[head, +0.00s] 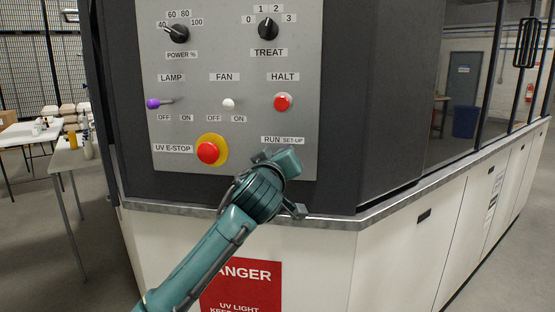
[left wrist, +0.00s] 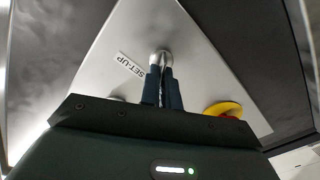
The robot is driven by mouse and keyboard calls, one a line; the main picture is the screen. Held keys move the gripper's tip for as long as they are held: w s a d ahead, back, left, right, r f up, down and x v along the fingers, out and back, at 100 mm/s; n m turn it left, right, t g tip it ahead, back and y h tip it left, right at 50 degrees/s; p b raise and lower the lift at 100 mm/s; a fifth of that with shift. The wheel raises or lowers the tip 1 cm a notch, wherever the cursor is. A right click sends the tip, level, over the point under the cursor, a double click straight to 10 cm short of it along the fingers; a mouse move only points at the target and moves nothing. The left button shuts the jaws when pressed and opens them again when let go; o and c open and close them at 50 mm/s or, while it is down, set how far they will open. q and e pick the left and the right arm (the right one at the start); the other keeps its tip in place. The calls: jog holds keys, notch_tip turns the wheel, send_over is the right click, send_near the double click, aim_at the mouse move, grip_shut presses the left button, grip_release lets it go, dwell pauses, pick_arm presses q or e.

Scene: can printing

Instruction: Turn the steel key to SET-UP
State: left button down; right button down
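The steel key (left wrist: 163,57) sits in its round lock on the grey panel, seen in the left wrist view; my gripper hides it in the head view. The RUN label (head: 271,139) and SET-UP label (head: 292,140) are just above my left gripper (head: 292,185); the SET-UP label also shows in the left wrist view (left wrist: 131,66). My left gripper's two dark fingers (left wrist: 162,80) are close together at the lock, shut on the key with a thin bright strip between them. The key's exact angle is hard to tell. My right gripper is not in view.
The red UV E-STOP button (head: 207,152) on its yellow base is close left of my gripper. A red HALT button (head: 283,102), white FAN switch (head: 229,103) and purple LAMP switch (head: 153,104) are above. A metal ledge (head: 335,222) runs below the panel.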

pick_arm(q)
jog(key=shift+m, duration=0.3)
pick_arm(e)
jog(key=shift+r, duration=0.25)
pick_arm(q)
jog(key=shift+d+m+p, duration=0.2)
jog(key=shift+m+p, duration=1.5)
jog(key=shift+m, duration=1.15)
jog(key=shift+d+m+p, duration=0.2)
jog(key=shift+m+p, duration=1.5)
jog(key=shift+m, duration=1.15)
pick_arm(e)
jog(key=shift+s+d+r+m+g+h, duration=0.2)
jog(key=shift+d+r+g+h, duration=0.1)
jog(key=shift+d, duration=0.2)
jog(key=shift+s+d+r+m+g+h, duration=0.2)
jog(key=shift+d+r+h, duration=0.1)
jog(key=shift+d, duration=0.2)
pick_arm(q)
jog(key=shift+f, duration=0.1)
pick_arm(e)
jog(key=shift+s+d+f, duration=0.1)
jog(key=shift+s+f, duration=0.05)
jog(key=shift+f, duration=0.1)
pick_arm(q)
jog(key=c, duration=1.6)
grip_release()
jog(key=shift+s, duration=0.1)
jog(key=shift+c, duration=0.2)
